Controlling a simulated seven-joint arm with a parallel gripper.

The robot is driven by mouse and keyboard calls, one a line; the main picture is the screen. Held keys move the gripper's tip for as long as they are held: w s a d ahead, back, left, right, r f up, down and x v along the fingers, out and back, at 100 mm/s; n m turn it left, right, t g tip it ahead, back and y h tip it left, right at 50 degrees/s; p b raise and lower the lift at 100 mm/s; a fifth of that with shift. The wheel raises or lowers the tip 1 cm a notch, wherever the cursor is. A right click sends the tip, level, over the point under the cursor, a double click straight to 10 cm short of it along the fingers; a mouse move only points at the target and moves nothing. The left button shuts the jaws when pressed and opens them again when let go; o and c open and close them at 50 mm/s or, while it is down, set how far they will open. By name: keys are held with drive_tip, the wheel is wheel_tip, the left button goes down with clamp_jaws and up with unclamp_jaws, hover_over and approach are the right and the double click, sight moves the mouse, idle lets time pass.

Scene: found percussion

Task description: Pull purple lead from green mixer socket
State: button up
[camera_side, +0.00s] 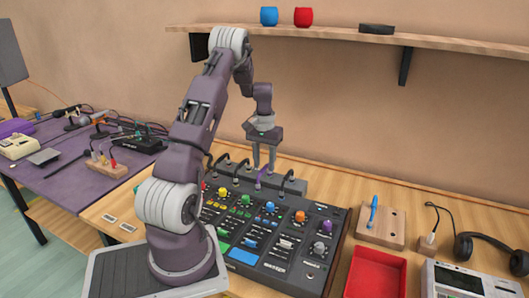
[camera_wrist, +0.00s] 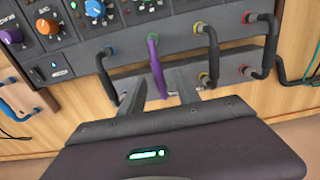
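The purple lead (camera_wrist: 157,65) is a short arched cable. In the wrist view its upper end sits at the green-ringed socket (camera_wrist: 152,37) of the dark mixer (camera_side: 272,238). Its lower end reaches the grey strip behind the mixer; the socket there is hidden. In the side view the lead (camera_side: 263,179) stands at the mixer's back edge. My gripper (camera_side: 264,164) points down just above it, fingers apart. In the wrist view my gripper (camera_wrist: 160,80) is open, with a finger on each side of the lead and gaps between; I see no grip on it.
Black leads (camera_wrist: 213,50) stand on both sides of the purple one, at yellow, red and blue sockets. Coloured knobs cover the mixer. A red tray (camera_side: 375,275), a wooden block with a blue piece (camera_side: 380,226) and headphones (camera_side: 490,249) lie to the right.

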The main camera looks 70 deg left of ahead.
drive_tip(key=shift+f, duration=1.3)
clamp_jaws()
drive_tip(key=shift+r, duration=0.15)
drive_tip(key=shift+r, duration=1)
drive_tip(key=shift+r, duration=1.5)
